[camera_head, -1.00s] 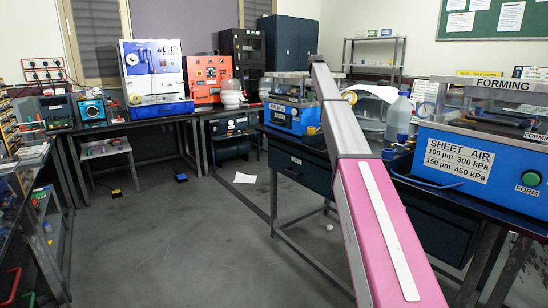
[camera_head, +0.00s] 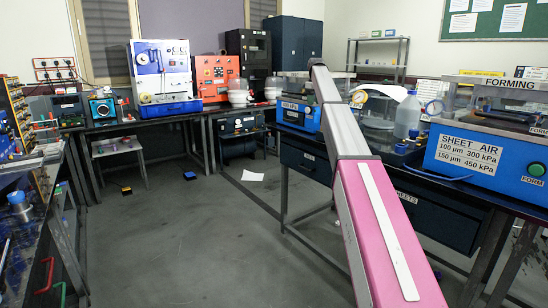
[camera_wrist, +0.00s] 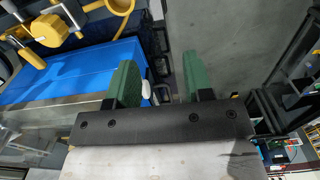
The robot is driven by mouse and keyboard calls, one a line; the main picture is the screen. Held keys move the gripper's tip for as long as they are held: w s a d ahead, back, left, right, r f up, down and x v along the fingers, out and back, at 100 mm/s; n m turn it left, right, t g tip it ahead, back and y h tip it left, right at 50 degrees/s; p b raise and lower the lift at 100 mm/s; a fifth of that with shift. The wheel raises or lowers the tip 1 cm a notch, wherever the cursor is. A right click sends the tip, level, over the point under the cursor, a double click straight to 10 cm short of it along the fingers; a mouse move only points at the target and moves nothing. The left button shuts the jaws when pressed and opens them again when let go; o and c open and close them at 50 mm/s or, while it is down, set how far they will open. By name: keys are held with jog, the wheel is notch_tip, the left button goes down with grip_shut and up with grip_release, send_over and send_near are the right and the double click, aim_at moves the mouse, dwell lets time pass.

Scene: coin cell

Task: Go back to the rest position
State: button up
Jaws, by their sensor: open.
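My gripper (camera_wrist: 160,82) shows in the wrist view with its two green fingers apart and nothing between them. Below and beyond the fingers are the grey floor and table legs. A blue machine top (camera_wrist: 75,72) with yellow fittings (camera_wrist: 48,30) lies to the left of the fingers, apart from them as far as I can tell. In the head view my pink and grey arm crosses the right middle of the picture, and the gripper itself is hidden.
A blue forming machine (camera_head: 490,160) stands on the right bench, near my arm. A bottle (camera_head: 407,117) stands behind it. A left bench holds a rack of tools (camera_head: 20,120). Blue-white (camera_head: 163,75) and orange (camera_head: 213,78) machines stand at the back.

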jog(key=s+f+m, duration=0.1)
jog(key=s+f, duration=0.7)
jog(key=f, duration=0.4)
jog(key=s+a+f+m, duration=0.1)
jog(key=s+f, duration=0.7)
jog(key=f, duration=0.3)
jog(key=s+f+m, duration=0.1)
jog(key=s+f, duration=0.7)
jog(key=f, duration=0.4)
jog(key=s+f+m, duration=0.1)
jog(key=s+f, duration=0.5)
jog(key=s, duration=0.5)
jog(key=s+f+m, duration=0.1)
jog(key=s+f, duration=0.5)
jog(key=s, duration=0.6)
jog(key=s+f+m, duration=0.1)
jog(key=s+f, duration=0.6)
jog(key=s, duration=0.4)
jog(key=shift+s+a+m, duration=0.4)
